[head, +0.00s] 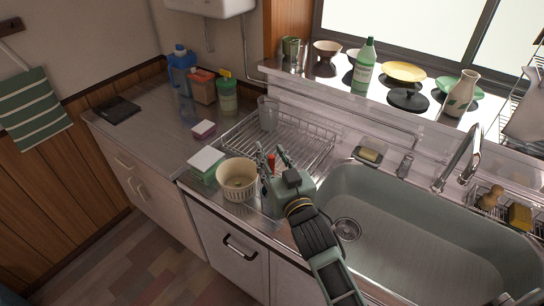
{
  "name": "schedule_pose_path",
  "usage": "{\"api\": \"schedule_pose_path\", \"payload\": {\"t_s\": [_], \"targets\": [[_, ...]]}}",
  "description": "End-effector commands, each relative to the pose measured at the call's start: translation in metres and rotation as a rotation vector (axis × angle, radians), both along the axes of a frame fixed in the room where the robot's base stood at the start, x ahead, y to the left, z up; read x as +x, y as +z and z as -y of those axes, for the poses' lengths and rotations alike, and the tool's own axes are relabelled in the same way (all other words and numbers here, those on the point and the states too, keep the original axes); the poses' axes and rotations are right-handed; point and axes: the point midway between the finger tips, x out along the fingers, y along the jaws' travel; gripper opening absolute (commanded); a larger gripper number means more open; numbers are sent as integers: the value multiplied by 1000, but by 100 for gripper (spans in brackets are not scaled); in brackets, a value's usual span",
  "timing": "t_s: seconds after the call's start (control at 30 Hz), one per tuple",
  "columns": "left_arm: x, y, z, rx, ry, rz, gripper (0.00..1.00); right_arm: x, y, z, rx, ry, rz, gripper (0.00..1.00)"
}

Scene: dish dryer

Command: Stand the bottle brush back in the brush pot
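My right gripper (271,151) reaches in from the bottom over the counter between the rack and the sink front. Its two fingertips are apart. A small red thing (271,161) shows between the fingers; it may be part of the bottle brush, but most of it is hidden and I cannot tell whether the fingers touch it. A cream ribbed pot (237,183), perhaps the brush pot, stands upright just left of the gripper, its mouth open upward. My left gripper is not in view.
The wire dish rack (312,148) with a clear glass (268,113) stands behind. A green-and-white box (205,165) is left of the pot. The sink (420,235) opens to the right. A caddy holds a brown-handled brush (490,199) and sponge (519,216). The left counter has free room.

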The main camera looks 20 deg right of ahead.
Motion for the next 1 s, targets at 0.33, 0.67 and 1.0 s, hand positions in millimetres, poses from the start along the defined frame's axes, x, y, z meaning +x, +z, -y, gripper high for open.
{"api": "schedule_pose_path", "payload": {"t_s": [0.33, 0.67, 1.0], "targets": [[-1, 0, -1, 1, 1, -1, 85, -29, -2, 1, 1, 0, -3, 34], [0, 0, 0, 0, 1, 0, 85, -94, -2, 4, 1, -1, -3, 34], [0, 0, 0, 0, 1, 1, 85, -120, -1, 5, 0, -1, 0, 34]]}}
